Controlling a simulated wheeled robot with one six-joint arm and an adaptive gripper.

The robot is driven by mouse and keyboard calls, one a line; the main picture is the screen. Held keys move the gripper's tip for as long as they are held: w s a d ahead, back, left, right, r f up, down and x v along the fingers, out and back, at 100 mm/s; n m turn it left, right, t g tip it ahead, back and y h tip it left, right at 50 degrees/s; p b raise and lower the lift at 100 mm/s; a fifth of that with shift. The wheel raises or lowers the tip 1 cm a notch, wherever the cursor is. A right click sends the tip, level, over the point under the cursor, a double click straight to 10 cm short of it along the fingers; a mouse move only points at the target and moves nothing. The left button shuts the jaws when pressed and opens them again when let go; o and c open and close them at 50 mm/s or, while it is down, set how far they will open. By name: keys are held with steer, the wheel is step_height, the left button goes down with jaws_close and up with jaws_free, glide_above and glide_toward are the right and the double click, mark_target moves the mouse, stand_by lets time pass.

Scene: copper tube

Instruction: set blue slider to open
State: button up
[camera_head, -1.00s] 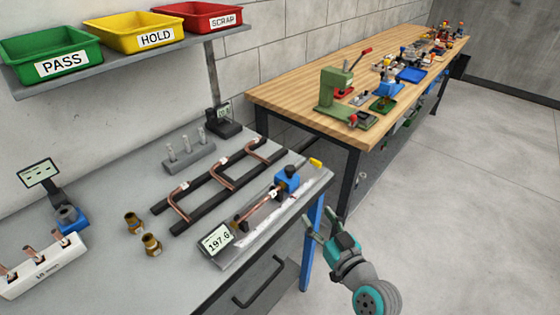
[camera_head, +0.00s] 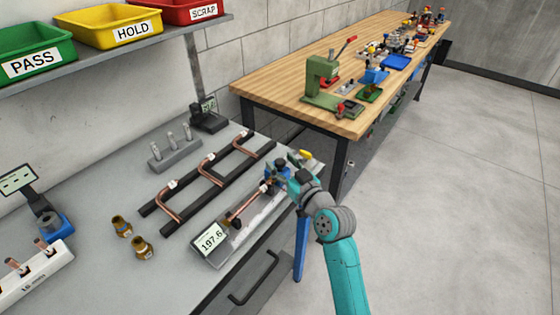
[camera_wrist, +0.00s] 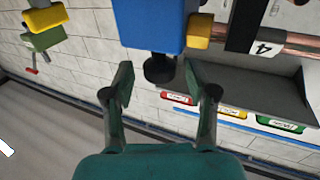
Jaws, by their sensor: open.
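The blue slider (camera_head: 284,172) sits at the far right end of the measuring fixture (camera_head: 213,257) on the grey bench, partly hidden behind my gripper in the head view. It fills the top middle of the wrist view as a blue block (camera_wrist: 152,22) with a dark round knob (camera_wrist: 159,70) on its near side. A copper tube (camera_head: 245,203) lies along the fixture. My gripper (camera_wrist: 158,82) is open, its fingertips on either side of the knob; I cannot tell whether they touch it. The fixture's display (camera_head: 211,239) reads 197.6.
A rack (camera_head: 164,213) holding bent copper tubes lies behind the fixture. Brass fittings (camera_head: 143,248) stand to its left. Green, yellow and red bins (camera_head: 122,27) sit on a shelf. A wooden workbench (camera_head: 270,92) stands behind; the floor at right is clear.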

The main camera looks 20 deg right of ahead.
steer(key=shift+w+a, duration=0.1)
steer(key=shift+w, duration=0.55)
jaws_close()
steer(key=w+d, duration=0.2)
steer(key=d, duration=0.1)
steer(key=w+d, duration=0.2)
steer(key=shift+d, duration=0.15)
jaws_free()
steer(key=shift+s, duration=0.1)
